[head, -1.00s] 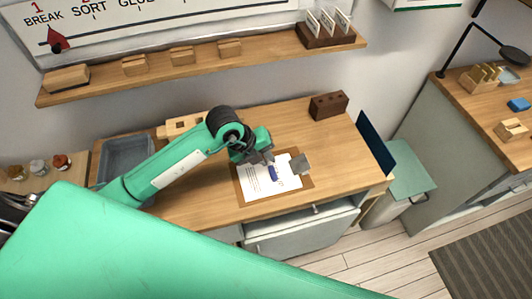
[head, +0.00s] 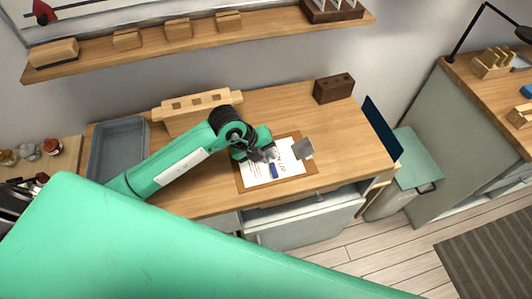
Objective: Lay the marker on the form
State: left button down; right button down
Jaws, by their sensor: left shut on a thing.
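The form is a white printed sheet (head: 292,167) on a brown clipboard (head: 311,172) on the wooden desk. A grey square piece (head: 303,148) is at the clipboard's right end. My left gripper (head: 268,156) is over the form's left part, pointing down, and is shut on the blue marker (head: 274,171). The marker's blue end shows below the fingers, low over the sheet. I cannot tell whether it touches the paper. The fingers hide the marker's upper part and some of the sheet. My right gripper is out of view.
A grey tray (head: 118,151) and a pale wooden rack (head: 190,104) are at the desk's left and back. A dark brown block with holes (head: 333,88) stands at the back right. The desk right of the clipboard is clear. A drawer (head: 310,218) stands open below.

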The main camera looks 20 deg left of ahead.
pick_arm(q)
jog(key=c, duration=1.4)
grip_release()
jog(key=shift+o, duration=0.5)
jog(key=shift+s+f, duration=0.1)
jog(key=shift+f, duration=0.1)
jog(key=b+v, duration=0.2)
jog(key=v, duration=1.2)
jog(key=shift+r, duration=0.2)
jog(key=shift+d, duration=0.15)
